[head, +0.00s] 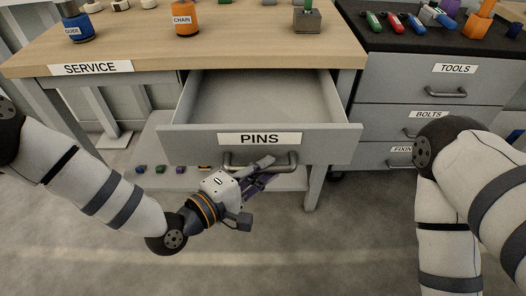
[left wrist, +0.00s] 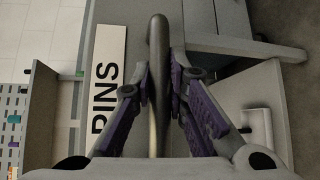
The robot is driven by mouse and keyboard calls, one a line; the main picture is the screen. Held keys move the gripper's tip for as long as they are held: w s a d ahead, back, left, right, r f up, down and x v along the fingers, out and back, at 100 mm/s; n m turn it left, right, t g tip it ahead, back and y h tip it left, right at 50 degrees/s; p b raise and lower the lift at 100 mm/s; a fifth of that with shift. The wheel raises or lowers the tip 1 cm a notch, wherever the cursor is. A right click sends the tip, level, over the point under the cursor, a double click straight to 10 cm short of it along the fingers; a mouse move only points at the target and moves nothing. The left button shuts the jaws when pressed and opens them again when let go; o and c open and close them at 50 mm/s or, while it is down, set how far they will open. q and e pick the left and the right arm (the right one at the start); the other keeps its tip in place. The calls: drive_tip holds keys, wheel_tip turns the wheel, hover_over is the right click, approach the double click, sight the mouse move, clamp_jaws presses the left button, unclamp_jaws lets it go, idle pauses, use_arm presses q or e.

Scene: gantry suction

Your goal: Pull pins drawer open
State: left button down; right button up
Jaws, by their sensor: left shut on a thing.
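The grey PINS drawer (head: 340,146) stands pulled out from under the wooden bench, and its inside looks empty. Its bar handle (head: 286,166) runs along the front below the PINS label (head: 260,139). My left gripper (head: 262,172) is at the handle, with its fingers shut on the bar. In the left wrist view the handle (left wrist: 158,65) passes between the purple-padded fingers of the gripper (left wrist: 159,85), beside the PINS label (left wrist: 104,85). My right arm shows at the right of the head view, but its gripper is out of view.
The SERVICE bench top (head: 230,40) holds a blue GUIDE bottle (head: 78,27), an orange CHAIN container (head: 184,20) and a grey block (head: 306,20). A grey cabinet (head: 400,92) with TOOLS and BOLTS drawers stands at right. A low shelf (head: 285,181) lies below the drawer.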

use_arm(q)
drive_tip(key=shift+s+p, duration=0.3)
drive_tip(key=shift+s, duration=1.75)
use_arm(e)
drive_tip(key=shift+w+r, duration=0.55)
drive_tip(key=shift+w, duration=0.05)
use_arm(q)
drive_tip(key=c, duration=1.6)
unclamp_jaws()
drive_tip(key=shift+o, duration=0.2)
drive_tip(key=shift+a, duration=0.1)
drive_tip(key=v, duration=1.2)
